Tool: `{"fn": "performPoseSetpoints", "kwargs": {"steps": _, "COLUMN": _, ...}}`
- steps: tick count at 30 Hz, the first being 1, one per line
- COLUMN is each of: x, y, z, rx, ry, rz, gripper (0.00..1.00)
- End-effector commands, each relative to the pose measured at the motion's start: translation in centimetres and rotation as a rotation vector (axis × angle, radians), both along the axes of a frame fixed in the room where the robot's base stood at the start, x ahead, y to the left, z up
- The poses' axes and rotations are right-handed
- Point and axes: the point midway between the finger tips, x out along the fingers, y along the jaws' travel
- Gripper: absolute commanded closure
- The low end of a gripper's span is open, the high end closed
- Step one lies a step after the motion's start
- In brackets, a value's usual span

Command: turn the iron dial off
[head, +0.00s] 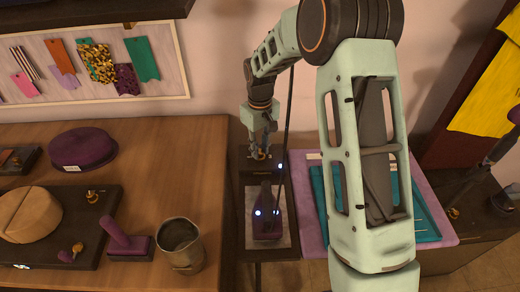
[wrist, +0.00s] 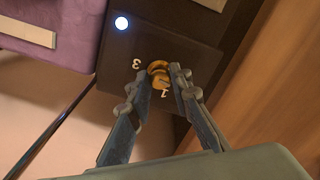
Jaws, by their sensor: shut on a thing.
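The iron dial (wrist: 159,76) is a small brass-coloured knob on a dark panel (wrist: 112,65), with pale figures beside it. In the wrist view my gripper (wrist: 162,84) has its two fingers on either side of the dial, closed on it. In the head view my gripper (head: 260,152) points down at the panel behind the iron, and the dial is mostly hidden by the fingers. The iron (head: 267,215), dark purple with lit spots, stands on a pale plate in front of the panel. A white light (wrist: 121,23) glows on the panel.
A wooden table (head: 185,150) at left holds a metal cup (head: 180,246), a purple stamp-like tool (head: 127,240) and a purple cushion (head: 83,148). A purple-edged board with teal cloth (head: 437,222) lies right of the iron. A black cord (head: 288,110) hangs beside my arm.

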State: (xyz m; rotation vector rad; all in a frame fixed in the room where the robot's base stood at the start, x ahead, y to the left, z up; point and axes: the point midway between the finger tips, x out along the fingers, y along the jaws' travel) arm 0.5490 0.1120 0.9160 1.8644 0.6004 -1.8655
Motion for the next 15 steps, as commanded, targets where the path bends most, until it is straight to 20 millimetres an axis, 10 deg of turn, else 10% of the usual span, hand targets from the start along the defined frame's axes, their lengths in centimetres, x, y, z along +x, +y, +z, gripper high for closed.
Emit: {"fn": "performPoseSetpoints", "kwargs": {"steps": 15, "x": 0.08, "y": 0.02, "z": 0.08, "rx": 0.0, "ry": -0.002, "rz": 0.178, "gripper": 1.0}}
